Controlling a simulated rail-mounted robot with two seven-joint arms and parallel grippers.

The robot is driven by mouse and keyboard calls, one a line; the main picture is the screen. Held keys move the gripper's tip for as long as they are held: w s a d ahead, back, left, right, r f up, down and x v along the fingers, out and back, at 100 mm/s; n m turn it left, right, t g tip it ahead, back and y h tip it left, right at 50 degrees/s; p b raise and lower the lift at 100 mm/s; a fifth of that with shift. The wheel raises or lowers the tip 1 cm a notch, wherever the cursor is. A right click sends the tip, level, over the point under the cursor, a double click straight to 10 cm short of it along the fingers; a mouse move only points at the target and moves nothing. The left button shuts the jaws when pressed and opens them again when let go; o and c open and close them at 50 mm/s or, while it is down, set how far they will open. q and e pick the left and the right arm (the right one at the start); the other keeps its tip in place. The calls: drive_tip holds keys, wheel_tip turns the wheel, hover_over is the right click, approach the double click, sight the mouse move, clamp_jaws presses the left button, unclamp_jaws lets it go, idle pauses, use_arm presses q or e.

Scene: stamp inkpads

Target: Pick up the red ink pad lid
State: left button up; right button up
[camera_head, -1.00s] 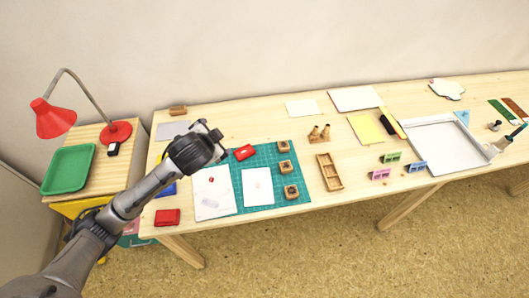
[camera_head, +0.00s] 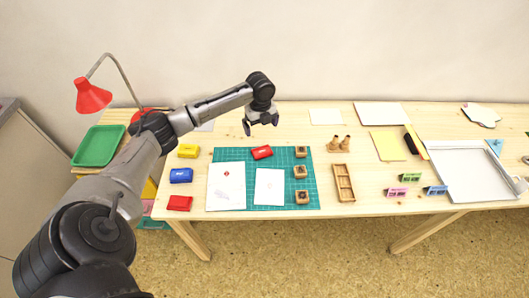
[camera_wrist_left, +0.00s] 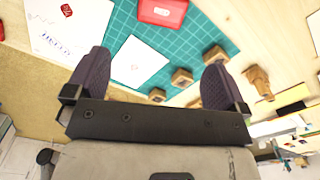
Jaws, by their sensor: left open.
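A red piece with a small pale mark, likely the red ink pad lid (camera_head: 262,152), lies on the green cutting mat (camera_head: 240,155). It shows at the top of the left wrist view (camera_wrist_left: 162,12). Another red block, likely the red ink pad (camera_head: 179,203), sits on the table left of the mat; which red piece is the lid is hard to tell. My left gripper (camera_head: 260,123) is open and empty. In the head view it appears just above the red piece on the mat, apart from it. Its fingers (camera_wrist_left: 155,88) spread wide in the wrist view. My right gripper is not in view.
A blue pad (camera_head: 181,175) and a yellow pad (camera_head: 188,151) stand left of the mat. White papers (camera_head: 226,187) and wooden stamps (camera_head: 301,171) lie on the mat. A wooden tray (camera_head: 343,183) is farther right. The table behind the mat is mostly clear.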

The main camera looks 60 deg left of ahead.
use_arm(q)
drive_tip(key=b, duration=0.2)
hover_over(262, 151)
drive_tip(key=shift+m, duration=0.3)
wheel_tip(262, 151, down, 9)
drive_tip(key=shift+s+r, duration=0.1)
drive_tip(key=shift+r, duration=0.1)
drive_tip(key=shift+f+b, duration=1)
drive_tip(key=shift+f, duration=1.65)
drive_tip(key=c, duration=0.8)
